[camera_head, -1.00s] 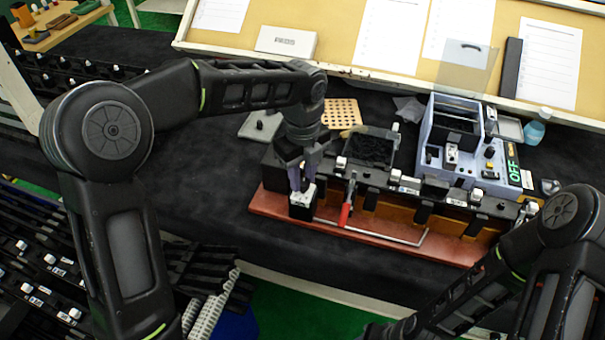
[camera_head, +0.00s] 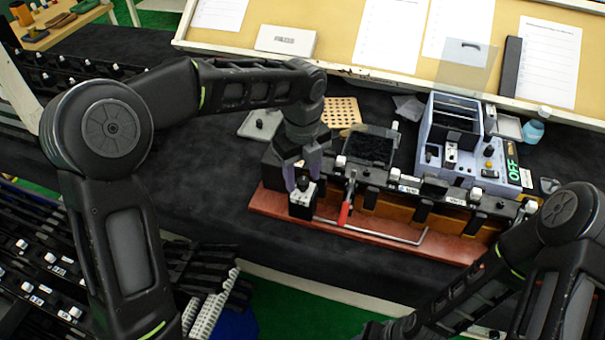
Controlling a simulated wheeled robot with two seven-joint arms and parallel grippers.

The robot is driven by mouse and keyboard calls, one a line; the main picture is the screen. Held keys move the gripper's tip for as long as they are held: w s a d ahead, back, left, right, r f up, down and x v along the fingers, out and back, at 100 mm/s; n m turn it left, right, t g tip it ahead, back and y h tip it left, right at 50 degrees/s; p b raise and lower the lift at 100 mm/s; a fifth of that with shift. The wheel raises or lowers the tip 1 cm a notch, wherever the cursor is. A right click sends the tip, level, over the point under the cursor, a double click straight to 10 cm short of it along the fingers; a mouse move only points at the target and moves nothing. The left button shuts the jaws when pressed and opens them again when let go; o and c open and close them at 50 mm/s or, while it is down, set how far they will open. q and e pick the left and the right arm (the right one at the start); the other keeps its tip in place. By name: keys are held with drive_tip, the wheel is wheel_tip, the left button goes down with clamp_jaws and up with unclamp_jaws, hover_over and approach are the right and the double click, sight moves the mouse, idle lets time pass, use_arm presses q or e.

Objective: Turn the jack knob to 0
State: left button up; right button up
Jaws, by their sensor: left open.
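A small black block with a whitish top (camera_head: 303,193) stands at the left end of the red-brown base board (camera_head: 272,206). A small dark knob-like piece shows on its top, partly between my fingers. I cannot read any marking or setting there. My left gripper (camera_head: 302,182) points down over this block with its fingers apart, one on either side of the top. Whether they touch it is not clear. My right arm comes in from the right and runs down to the bottom edge; its gripper is out of frame.
A red-handled lever (camera_head: 345,211) with a metal rod stands just right of the block. Black clip units line the board. A blue-grey device (camera_head: 463,150) with a green "OFF" stands behind right. A perforated tan plate (camera_head: 341,110) lies behind my left gripper.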

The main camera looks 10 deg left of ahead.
sight(302, 180)
use_arm(q)
drive_tip(key=shift+r+b, duration=0.75)
drive_tip(key=shift+r, duration=3.15)
